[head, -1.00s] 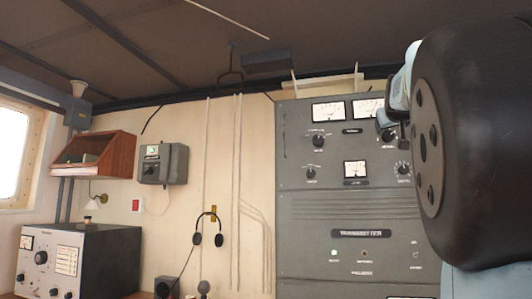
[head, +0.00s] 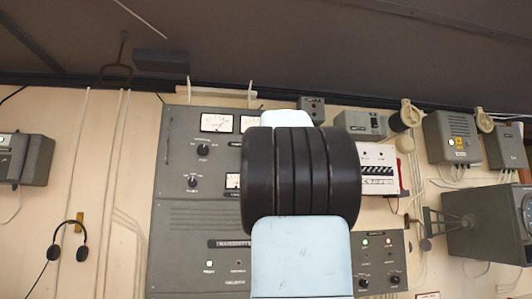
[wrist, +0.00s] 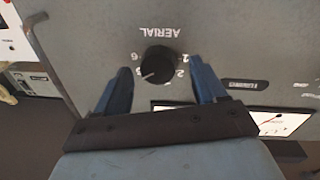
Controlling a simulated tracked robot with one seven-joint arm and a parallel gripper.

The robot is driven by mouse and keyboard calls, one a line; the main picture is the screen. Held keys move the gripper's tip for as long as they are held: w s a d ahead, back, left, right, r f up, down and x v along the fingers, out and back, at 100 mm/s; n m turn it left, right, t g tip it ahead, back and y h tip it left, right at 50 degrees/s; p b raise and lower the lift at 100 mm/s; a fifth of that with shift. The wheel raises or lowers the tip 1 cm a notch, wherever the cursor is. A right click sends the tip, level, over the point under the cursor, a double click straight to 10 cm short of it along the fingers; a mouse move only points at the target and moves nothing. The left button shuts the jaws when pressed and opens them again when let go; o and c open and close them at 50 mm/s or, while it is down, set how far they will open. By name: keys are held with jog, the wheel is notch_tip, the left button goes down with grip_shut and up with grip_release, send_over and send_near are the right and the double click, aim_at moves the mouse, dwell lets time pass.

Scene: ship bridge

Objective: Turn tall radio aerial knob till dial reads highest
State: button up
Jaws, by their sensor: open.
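The aerial knob (wrist: 158,65) is round and black on the grey panel, under an "AERIAL" label that shows upside down in the wrist view. Its light pointer mark faces lower left there. My gripper (wrist: 160,77) is open, with one blue finger on each side of the knob; I cannot tell whether either finger touches it. The meter (wrist: 172,103) beside this knob is mostly hidden by my gripper, so its reading is unclear. In the head view my arm hides the knob and part of the right-hand upper meter (head: 250,122).
The grey transmitter cabinet (head: 185,222) has a left upper meter (head: 216,122) and other knobs (head: 203,150). A bent metal handle (wrist: 42,42) runs along the panel edge near my gripper. A white-faced unit (head: 378,172) hangs to the right.

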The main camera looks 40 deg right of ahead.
jog(key=shift+w+d, duration=0.35)
jog(key=shift+w, duration=0.1)
